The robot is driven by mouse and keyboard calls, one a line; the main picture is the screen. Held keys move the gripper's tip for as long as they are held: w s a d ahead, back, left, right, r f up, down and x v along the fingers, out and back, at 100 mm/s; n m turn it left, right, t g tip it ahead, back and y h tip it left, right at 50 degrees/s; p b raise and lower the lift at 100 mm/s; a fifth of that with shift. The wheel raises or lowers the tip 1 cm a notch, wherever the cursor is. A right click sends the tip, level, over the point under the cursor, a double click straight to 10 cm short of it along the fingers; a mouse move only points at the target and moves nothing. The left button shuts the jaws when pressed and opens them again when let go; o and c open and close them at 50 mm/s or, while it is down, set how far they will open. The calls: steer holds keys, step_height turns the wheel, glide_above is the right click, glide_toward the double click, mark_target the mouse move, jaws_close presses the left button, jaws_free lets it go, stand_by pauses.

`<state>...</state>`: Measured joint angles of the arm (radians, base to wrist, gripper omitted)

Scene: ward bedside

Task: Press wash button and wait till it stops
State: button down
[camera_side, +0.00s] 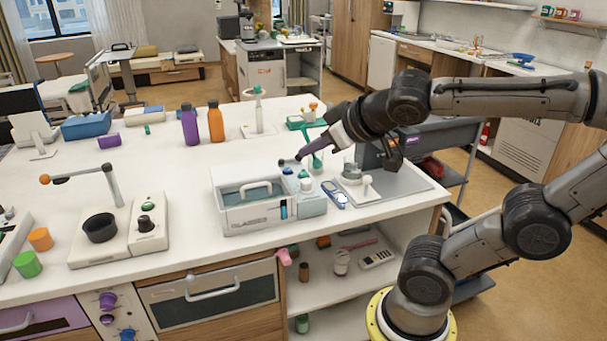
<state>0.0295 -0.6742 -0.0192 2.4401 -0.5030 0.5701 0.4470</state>
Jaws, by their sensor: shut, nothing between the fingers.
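A white washer box (240,218) labelled "GLASSES" stands near the front of the white counter, with a clear lidded basin and a white handle. Its right-hand unit (312,203) has small coloured parts on top, including a blue-green one (305,175). Which of these is the wash button is too small to tell. My gripper (303,154) is shut and empty, its purplish fingers pointing down-left above the back of this unit. I cannot tell whether the fingertips touch anything. A short lever with a dark knob (283,162) is close beside the fingertips.
A blue handheld device (334,194) lies right of the washer, beside a grey plate (395,184). A purple bottle (189,126) and an orange bottle (215,123) stand further back. A dark bowl device (100,228) is at left.

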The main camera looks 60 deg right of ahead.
steer(key=w+d+r+n+t+h, duration=0.1)
steer(key=w+d+r+t+h, duration=0.1)
steer(key=w+d+r, duration=0.5)
steer(key=n+g, duration=0.3)
steer(key=g, duration=0.1)
glide_above(307, 175)
step_height(307, 175, down, 18)
steer(key=shift+r+y, duration=0.2)
steer(key=shift+y, duration=0.2)
steer(key=shift+f, duration=4.35)
steer(key=shift+f, duration=0.1)
steer(key=shift+f, duration=0.35)
